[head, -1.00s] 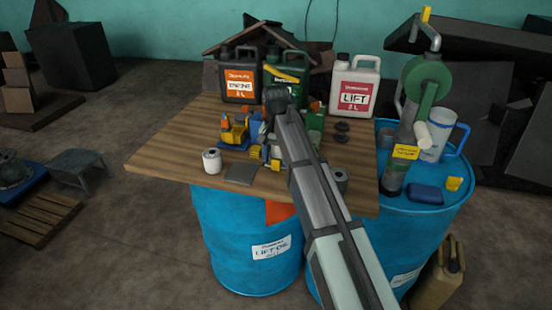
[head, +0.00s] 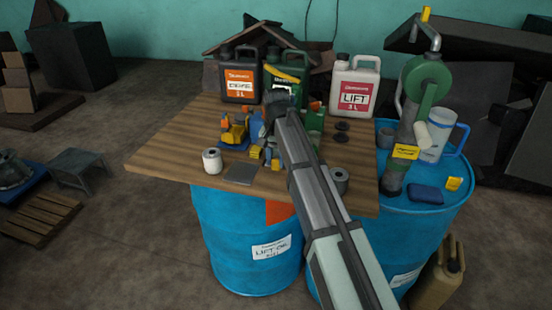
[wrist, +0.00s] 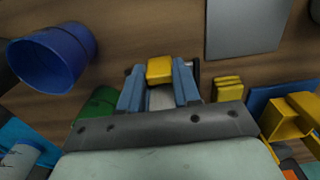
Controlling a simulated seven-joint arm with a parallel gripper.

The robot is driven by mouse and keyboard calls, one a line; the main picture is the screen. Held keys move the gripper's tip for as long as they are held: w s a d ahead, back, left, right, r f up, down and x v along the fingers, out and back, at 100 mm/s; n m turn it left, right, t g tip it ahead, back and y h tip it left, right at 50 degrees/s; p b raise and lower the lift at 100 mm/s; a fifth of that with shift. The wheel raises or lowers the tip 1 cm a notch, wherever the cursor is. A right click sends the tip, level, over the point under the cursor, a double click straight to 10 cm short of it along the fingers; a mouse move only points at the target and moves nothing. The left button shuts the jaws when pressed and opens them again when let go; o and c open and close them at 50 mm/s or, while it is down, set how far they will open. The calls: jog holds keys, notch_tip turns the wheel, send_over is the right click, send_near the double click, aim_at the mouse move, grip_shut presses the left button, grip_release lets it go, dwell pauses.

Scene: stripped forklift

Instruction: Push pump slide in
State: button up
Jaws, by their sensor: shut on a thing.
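In the wrist view my gripper (wrist: 159,82) has its two blue fingers closed on a small yellow block (wrist: 160,70), which I take to be the end of the pump slide. A pale rounded part shows between the fingers just below the block, and dark and metal bits show beside the fingertips. I cannot tell how far the slide is in; the rest of the pump is hidden by my gripper. In the head view my arm reaches over the wooden table (head: 165,155) and hides most of the fingers among the small parts.
Dark, green and white canisters (head: 355,85) line the back. The table's left side is clear.

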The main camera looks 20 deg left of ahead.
grip_shut()
jog(key=shift+w, duration=0.1)
jog(key=w, duration=1)
jog(key=o, duration=0.9)
grip_release()
jog(key=shift+s, duration=0.15)
jog(key=shift+o, duration=0.2)
notch_tip(320, 180, up, 14)
jog(key=shift+f, duration=0.1)
jog(key=shift+c, duration=0.4)
